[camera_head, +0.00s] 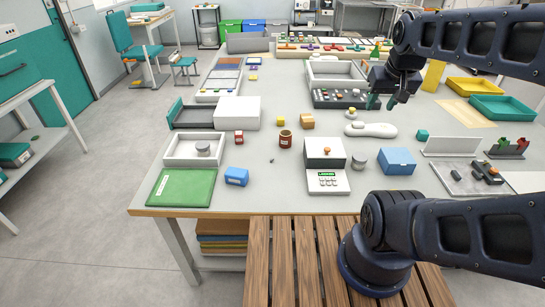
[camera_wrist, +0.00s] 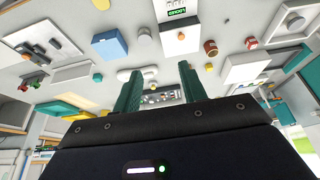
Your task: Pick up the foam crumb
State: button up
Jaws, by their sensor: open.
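A tiny dark grey speck (camera_head: 272,160), which may be the foam crumb, lies on the bare table top left of the white box with the keypad, in front of the brown jar. It is too small to tell its shape or material. My gripper (camera_head: 383,102) is far to the right and further back, above the table near the tray of small knobs. Its two green fingers are apart with nothing between them, and they also show in the wrist view (camera_wrist: 160,75).
Around the speck stand a blue box (camera_head: 236,176), the brown jar (camera_head: 285,139), the white keypad box (camera_head: 325,158) and a white tray (camera_head: 171,161) holding a grey cylinder. A pale rounded thing (camera_head: 371,130) lies below my gripper. The table's front edge is clear before the speck.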

jog(key=w+a+f+n+g+h, duration=0.1)
jog(key=w+a+n, duration=0.2)
jog(key=w, duration=0.3)
jog(key=w+a+f+n+g, duration=0.1)
jog(key=w+a+f+n, duration=0.15)
jog(key=w, duration=0.35)
jog(key=n+g+h, duration=0.2)
jog(key=n+h, duration=0.2)
jog(key=n, duration=1)
send_over(272, 158)
jog(key=a, duration=0.3)
jog(key=f, duration=3)
jog(key=shift+d+f, duration=0.25)
jog(key=shift+m, duration=0.25)
jog(key=shift+s+a+x, duration=0.15)
jog(key=shift+x, duration=1.2)
jog(key=shift+s+a+x, duration=0.1)
jog(key=shift+s+x, duration=0.1)
jog(key=shift+x, duration=1.1)
jog(key=shift+f+y, duration=0.15)
jog(key=shift+y, duration=0.15)
grip_shut()
